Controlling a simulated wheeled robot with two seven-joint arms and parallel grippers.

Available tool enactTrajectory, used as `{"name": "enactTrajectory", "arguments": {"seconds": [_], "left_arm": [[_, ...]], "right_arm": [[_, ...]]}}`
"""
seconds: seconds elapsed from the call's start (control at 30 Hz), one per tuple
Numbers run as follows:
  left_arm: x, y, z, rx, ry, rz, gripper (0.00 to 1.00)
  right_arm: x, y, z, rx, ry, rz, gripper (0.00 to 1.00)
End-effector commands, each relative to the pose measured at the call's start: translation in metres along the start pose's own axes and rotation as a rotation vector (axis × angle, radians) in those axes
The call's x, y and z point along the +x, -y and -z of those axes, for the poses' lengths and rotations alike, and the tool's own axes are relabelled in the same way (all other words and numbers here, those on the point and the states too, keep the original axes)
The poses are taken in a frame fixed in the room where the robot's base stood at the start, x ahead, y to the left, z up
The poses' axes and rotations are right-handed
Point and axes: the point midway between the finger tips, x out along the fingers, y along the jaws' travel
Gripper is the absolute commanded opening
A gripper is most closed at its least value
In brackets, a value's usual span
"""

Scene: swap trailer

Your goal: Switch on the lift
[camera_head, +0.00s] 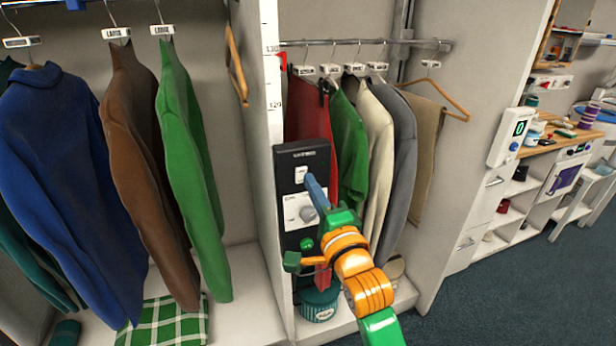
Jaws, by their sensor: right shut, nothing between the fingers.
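A black control panel (288,157) is mounted on the upright between the two wardrobe bays. It carries a small white switch (299,173) near its top, a grey knob on a white plate (293,208) below that, and a round green button (306,244) lower down. My right gripper (309,180) is shut and empty, its blue-grey fingertips at the right edge of the white switch. I cannot tell whether they touch it. The fingers partly cover the knob's plate. The switch's position is too small to read. My left gripper is not in view.
Garments hang on both sides of the panel, including a green sweater (185,150) and a red garment (308,115). A height scale (271,80) with a red marker stands above the panel. A teal round tin (318,305) sits below. Open floor (510,285) lies at right.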

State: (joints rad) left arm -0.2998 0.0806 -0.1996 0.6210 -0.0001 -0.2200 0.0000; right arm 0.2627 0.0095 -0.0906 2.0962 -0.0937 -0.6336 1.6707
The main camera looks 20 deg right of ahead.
Motion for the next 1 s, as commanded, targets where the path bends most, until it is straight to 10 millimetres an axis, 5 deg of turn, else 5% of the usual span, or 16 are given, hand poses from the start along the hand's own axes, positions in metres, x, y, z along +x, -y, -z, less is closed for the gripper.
{"name": "enactTrajectory", "arguments": {"seconds": [0.2,0.57,0.7,0.77,1.0], "left_arm": [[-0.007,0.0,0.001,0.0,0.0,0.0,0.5],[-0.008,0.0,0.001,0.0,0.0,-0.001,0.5],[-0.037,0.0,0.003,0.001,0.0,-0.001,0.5],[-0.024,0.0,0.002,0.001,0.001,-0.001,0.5],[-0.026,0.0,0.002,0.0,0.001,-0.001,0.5]], "right_arm": [[0.023,0.001,0.0,-0.001,0.0,0.001,0.0],[0.026,0.001,0.0,0.0,0.0,-0.001,0.0],[0.032,0.013,0.0,0.002,-0.002,-0.05,0.0],[0.03,0.002,0.0,-0.001,-0.002,-0.045,0.0],[0.031,0.003,0.001,0.0,-0.001,-0.045,0.0]]}}
